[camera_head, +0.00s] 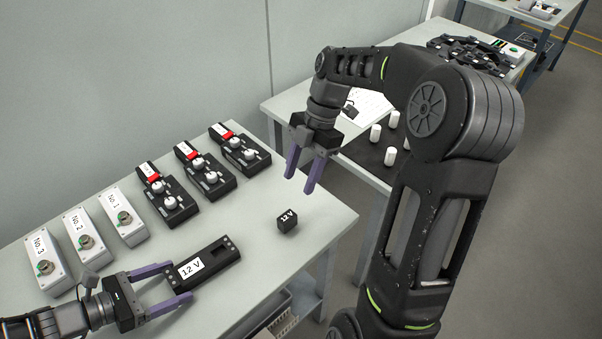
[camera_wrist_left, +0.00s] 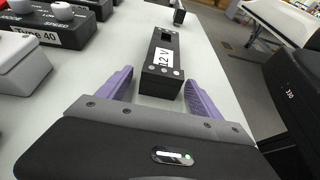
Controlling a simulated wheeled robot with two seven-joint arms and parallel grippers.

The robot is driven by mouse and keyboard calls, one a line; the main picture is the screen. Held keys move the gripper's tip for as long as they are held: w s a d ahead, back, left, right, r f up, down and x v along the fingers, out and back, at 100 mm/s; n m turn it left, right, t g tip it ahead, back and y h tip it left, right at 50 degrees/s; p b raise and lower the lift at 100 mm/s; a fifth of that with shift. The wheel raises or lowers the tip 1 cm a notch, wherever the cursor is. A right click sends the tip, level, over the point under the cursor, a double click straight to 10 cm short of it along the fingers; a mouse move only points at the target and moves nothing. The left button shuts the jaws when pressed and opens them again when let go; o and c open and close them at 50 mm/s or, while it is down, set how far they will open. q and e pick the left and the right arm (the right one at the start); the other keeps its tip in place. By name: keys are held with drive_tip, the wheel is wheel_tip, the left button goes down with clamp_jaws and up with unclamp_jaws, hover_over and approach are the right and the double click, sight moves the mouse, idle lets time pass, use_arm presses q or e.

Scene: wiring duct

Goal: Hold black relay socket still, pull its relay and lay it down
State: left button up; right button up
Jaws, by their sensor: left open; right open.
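The black relay socket (camera_head: 222,257) lies flat on the grey table, with a white 12 V label and an empty-looking recess at its far end. My left gripper (camera_head: 182,280) is open, its purple fingers on either side of the socket's near end. In the left wrist view, the socket (camera_wrist_left: 165,53) sits between the fingers, with small gaps visible. The relay (camera_head: 288,221), a small black cube marked 12 V, rests on the table apart from the socket; it also shows in the left wrist view (camera_wrist_left: 179,14). My right gripper (camera_head: 299,183) is open and empty above the table, beyond the relay.
Several black devices with white knobs and red parts (camera_head: 186,152) stand along the back. White boxes No. 1 (camera_head: 122,216), No. 2 (camera_head: 86,242) and No. 3 (camera_head: 50,263) are at left. Another table (camera_head: 275,102) holds white cylinders (camera_head: 375,132). Bare tabletop surrounds the relay.

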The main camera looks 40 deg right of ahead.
use_arm(q)
drive_tip(key=shift+a, duration=0.1)
drive_tip(key=v, duration=1.1)
drive_tip(key=shift+a+r, duration=0.15)
drive_tip(key=shift+a, duration=0.25)
